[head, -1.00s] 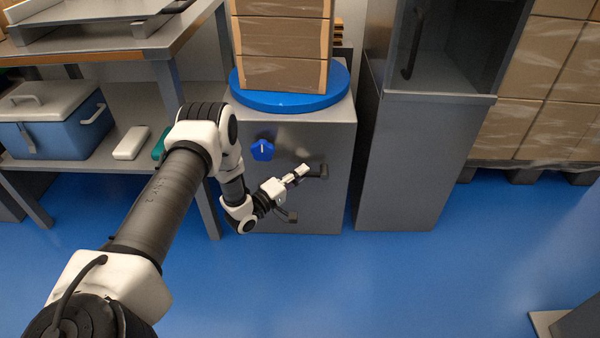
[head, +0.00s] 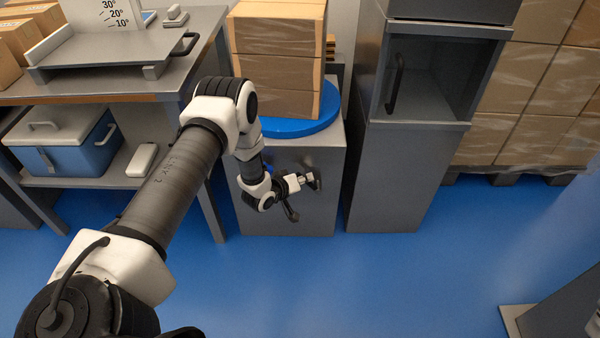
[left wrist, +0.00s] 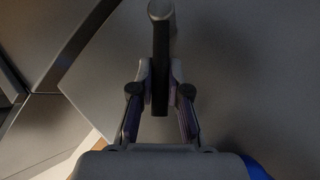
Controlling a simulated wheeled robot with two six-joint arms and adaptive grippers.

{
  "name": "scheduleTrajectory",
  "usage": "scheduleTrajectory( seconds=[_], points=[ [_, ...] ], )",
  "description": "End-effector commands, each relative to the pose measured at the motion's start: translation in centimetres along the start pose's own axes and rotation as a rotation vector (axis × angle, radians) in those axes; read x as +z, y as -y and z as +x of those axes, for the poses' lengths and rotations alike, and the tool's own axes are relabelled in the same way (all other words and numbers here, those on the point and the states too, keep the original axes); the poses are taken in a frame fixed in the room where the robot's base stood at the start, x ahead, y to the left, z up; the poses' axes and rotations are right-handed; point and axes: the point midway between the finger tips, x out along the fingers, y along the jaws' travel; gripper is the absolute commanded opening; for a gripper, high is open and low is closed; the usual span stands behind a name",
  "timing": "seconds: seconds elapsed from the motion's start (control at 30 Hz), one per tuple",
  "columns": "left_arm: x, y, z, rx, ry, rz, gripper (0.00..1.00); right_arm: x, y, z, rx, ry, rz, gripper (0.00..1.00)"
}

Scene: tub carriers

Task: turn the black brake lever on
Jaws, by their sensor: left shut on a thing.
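The black brake lever (head: 317,181) is on the front of the grey cabinet (head: 310,215), towards its right edge. My left gripper (head: 309,178) is at the lever, its arm crossing the cabinet front from the left. In the left wrist view the lever (left wrist: 160,65) stands between the two fingers, and my left gripper (left wrist: 160,92) is shut on it. The fingers and wrist hide part of the lever in the head view, so its exact angle is hard to tell. My right gripper is out of view.
A blue turntable (head: 300,127) with stacked boxes (head: 278,60) tops the cabinet. A tall grey cabinet (head: 390,180) stands close on the right, a workbench (head: 130,87) on the left.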

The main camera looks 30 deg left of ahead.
Motion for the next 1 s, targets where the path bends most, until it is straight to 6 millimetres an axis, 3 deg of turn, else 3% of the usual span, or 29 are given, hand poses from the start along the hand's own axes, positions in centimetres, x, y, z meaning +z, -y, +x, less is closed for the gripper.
scheduleTrajectory(
  seconds=[0.1, 0.4, 1.0],
  points=[
    [-0.4, -1.4, -0.1, -0.071, 0.023, 0.077, 0.00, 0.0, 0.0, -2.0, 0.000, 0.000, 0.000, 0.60],
    [-0.1, -3.1, 0.6, -0.265, 0.077, 0.269, 0.00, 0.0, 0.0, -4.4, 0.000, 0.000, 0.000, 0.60],
    [0.6, -4.4, 1.8, -0.482, 0.136, 0.483, 0.00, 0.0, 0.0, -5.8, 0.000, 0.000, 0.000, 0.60]
  ],
)
